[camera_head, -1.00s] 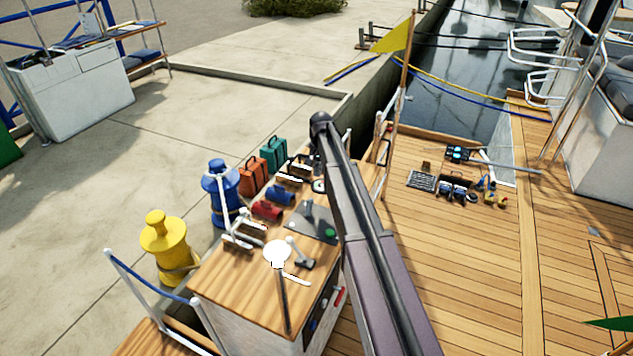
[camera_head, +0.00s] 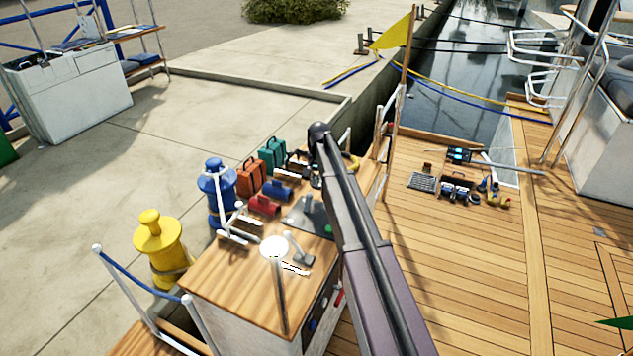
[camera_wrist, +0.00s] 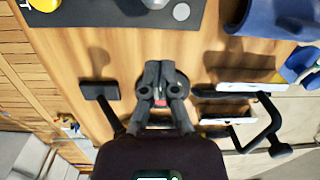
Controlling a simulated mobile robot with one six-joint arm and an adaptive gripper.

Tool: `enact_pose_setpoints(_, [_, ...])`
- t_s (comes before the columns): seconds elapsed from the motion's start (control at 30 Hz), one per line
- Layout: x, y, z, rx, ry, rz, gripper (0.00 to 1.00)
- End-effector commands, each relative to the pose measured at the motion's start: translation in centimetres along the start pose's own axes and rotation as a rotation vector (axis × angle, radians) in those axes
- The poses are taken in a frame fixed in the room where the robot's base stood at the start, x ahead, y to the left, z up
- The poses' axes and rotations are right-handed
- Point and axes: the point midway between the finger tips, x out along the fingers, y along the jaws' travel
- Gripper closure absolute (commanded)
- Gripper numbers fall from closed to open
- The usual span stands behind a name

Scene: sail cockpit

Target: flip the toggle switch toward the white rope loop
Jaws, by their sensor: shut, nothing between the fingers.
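In the wrist view my gripper (camera_wrist: 158,76) is shut and empty, its fingertips over a dark round base (camera_wrist: 180,82) on the wooden top. A small red spot shows between the fingers. The base may belong to the toggle switch, but the fingers cover its middle, so I cannot see a lever or its tilt. I cannot tell whether the fingers touch it. I cannot make out the white rope loop for certain in either view. In the head view my arm and small dark shapes at the console's far end leave the gripper unclear.
The wooden console (camera_head: 235,300) carries a grey plate (camera_head: 305,216), a red cylinder (camera_head: 263,204) and a white disc (camera_head: 273,247). Orange (camera_head: 250,179) and teal (camera_head: 272,153) cases stand behind. Beside the gripper are a black flat piece (camera_wrist: 99,89) and a black bracket (camera_wrist: 270,128).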

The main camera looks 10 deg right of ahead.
Motion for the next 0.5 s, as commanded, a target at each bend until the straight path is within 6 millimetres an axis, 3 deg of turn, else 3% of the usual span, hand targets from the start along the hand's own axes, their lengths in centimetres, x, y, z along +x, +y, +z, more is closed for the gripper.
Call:
enact_pose_setpoints(0.23, [2.2, 0.0, 0.0, 0.0, 0.0, 0.0, 1.0])
enact_pose_setpoints(0.47, [3.4, 0.1, 0.0, 0.001, 0.0, 0.0, 1.0])
enact_pose_setpoints(0.5, [2.7, 0.1, 0.7, 0.0, 0.0, 0.0, 1.0])
